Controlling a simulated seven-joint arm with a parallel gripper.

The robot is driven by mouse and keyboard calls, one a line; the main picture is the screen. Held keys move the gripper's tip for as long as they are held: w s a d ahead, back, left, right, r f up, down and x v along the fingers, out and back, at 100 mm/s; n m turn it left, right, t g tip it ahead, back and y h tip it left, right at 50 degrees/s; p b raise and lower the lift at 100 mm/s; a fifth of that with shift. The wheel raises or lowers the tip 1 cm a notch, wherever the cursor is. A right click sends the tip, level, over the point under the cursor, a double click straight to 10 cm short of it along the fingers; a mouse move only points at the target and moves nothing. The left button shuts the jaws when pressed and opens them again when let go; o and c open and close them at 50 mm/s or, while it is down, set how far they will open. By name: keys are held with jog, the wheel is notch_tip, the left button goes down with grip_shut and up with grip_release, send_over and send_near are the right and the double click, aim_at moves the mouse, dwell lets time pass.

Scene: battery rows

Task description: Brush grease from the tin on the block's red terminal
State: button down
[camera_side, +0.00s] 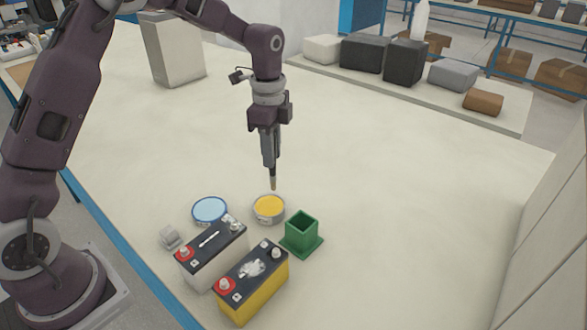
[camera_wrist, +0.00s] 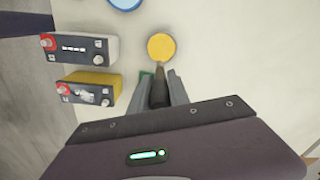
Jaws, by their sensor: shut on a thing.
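My gripper (camera_side: 271,160) is shut on a brush (camera_side: 273,182) with a dark handle, its tip pointing down. The brush also shows between the fingers in the wrist view (camera_wrist: 159,92). The round tin of yellow grease (camera_side: 269,208) stands open on the table, just below the brush tip; the tip looks above the grease, and contact is not clear. Two black-topped battery blocks stand nearer the camera: one pale-sided (camera_side: 215,258), one yellow-sided (camera_side: 262,296). Each has a red terminal at its left end, on the pale block (camera_side: 184,253) and on the yellow block (camera_side: 225,285).
A light-blue round tin (camera_side: 210,209) stands left of the yellow one. A green square holder (camera_side: 302,240) stands empty at its right. A small grey piece (camera_side: 170,237) lies left of the blocks. Boxes (camera_side: 404,63) line the back; the table's middle right is clear.

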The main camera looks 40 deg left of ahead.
notch_tip(320, 180, down, 6)
jog(key=a, duration=0.2)
dwell(0.3)
jog(key=shift+f, duration=0.6)
dwell(1.7)
notch_tip(320, 180, up, 7)
dwell(0.6)
dwell(0.3)
